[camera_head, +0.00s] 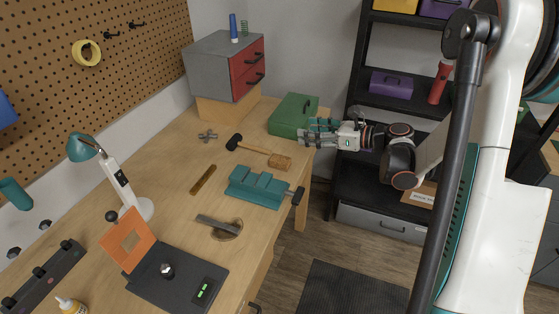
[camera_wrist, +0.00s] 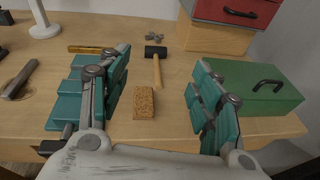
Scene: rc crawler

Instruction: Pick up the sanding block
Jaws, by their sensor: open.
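The sanding block, a small brown cork-like block (camera_head: 280,161), lies on the workbench near its right edge, by the end of the mallet's handle. In the wrist view the sanding block (camera_wrist: 144,103) lies between my spread fingers, nearer the left one, and nothing touches it. My gripper (camera_head: 314,132) is open and empty, above the bench edge beside the green box. In the wrist view both teal-padded fingers of my gripper (camera_wrist: 160,88) show wide apart.
A black-headed mallet (camera_head: 252,149) lies just behind the block. A teal vise (camera_head: 256,188) stands to its left in the wrist view. A green toolbox (camera_head: 292,116) stands close to my gripper. A grey cabinet with red drawers (camera_head: 222,67) stands at the back.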

